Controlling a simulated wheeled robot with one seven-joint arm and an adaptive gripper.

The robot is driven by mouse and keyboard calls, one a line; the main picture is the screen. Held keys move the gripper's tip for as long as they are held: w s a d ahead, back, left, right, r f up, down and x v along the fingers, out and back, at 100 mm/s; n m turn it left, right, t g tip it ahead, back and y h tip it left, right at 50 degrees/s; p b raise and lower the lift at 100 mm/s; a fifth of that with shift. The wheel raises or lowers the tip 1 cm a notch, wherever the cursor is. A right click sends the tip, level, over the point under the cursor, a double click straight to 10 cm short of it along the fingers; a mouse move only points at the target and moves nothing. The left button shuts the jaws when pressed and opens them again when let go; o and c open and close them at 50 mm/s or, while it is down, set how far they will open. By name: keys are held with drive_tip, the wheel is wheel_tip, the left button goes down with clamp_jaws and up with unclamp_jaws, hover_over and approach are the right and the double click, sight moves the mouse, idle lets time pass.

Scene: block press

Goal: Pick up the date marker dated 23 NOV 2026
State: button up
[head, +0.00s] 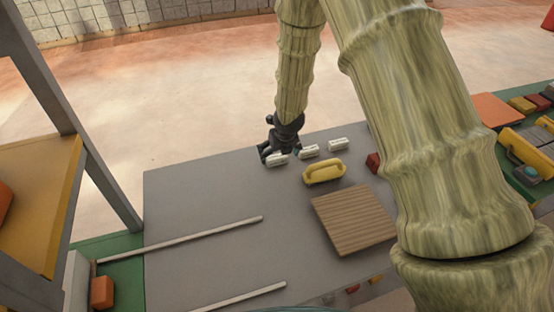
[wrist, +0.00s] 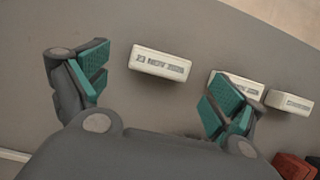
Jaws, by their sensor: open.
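The date marker reading "23 NOV 2026" (wrist: 158,62) is a small white block. It lies flat on the grey table, between and just beyond my fingertips in the wrist view. It appears to be the leftmost of three white markers in the head view (head: 277,160). My gripper (wrist: 155,88) is open and empty, its teal-padded fingers spread wider than the marker. In the head view my gripper (head: 280,152) is right by that marker. A second white marker (wrist: 240,83) is partly hidden by the right finger. A third marker (wrist: 289,102) is farther right; its print is too small to read.
A yellow handled tool (head: 324,172) and a ribbed wooden board (head: 352,219) lie nearer on the grey table (head: 200,200). A dark red block (head: 373,163) is right of the markers. Two metal rails (head: 190,238) cross the left side. The table left of the markers is clear.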

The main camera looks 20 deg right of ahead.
sight(277, 156)
drive_tip(key=shift+p+x, duration=0.65)
drive_tip(key=shift+x, duration=1.65)
drive_tip(key=shift+w, duration=0.1)
drive_tip(key=shift+c, duration=0.4)
drive_tip(key=c, duration=1)
